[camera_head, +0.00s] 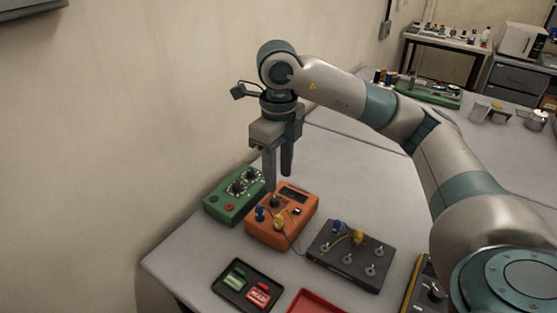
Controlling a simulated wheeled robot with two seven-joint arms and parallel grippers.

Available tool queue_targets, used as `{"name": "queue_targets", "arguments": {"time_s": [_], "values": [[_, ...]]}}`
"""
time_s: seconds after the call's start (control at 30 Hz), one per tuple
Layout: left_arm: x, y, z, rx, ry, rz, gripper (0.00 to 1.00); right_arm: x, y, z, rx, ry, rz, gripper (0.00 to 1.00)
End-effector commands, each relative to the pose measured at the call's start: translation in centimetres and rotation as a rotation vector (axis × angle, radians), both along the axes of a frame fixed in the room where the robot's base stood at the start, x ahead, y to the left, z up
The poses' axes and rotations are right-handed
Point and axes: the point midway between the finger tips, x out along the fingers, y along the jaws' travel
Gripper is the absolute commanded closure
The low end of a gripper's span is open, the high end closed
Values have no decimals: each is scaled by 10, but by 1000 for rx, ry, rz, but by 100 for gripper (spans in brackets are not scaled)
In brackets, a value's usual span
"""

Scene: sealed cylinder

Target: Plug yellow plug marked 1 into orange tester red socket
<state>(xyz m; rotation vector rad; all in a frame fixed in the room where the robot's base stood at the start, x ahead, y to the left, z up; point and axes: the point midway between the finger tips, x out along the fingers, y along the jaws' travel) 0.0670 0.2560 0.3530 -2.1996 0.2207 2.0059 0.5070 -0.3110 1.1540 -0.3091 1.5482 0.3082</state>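The orange tester (262,235) sits on the table with a dark display, knobs and plugs on top. A yellow plug (279,224) stands at its front, with a thin cable running right; its number and the socket under it are too small to tell. A blue plug (260,214) stands beside it at the left. Another yellow plug (359,237) and a blue plug (337,227) are on the dark board (345,276) to the right. My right gripper (278,182) points down above the back of the tester, its fingers apart with nothing visible between them. My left gripper is out of view.
A green box with dials (222,211) stands close left of the tester. A black tray (226,291) with green and red pieces and a red tray (318,304) lie in front. A yellow-edged meter (425,287) is at right. The table behind the tester is clear.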

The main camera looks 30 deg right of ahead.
Motion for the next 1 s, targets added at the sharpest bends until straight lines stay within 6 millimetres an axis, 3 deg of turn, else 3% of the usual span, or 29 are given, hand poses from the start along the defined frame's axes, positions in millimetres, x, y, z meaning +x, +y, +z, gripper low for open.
{"name": "queue_targets", "arguments": {"time_s": [0.4,1.0], "values": [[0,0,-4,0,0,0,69,0,0,33,0,-1,-1,61],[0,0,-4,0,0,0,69,0,0,36,1,0,-1,61]]}}
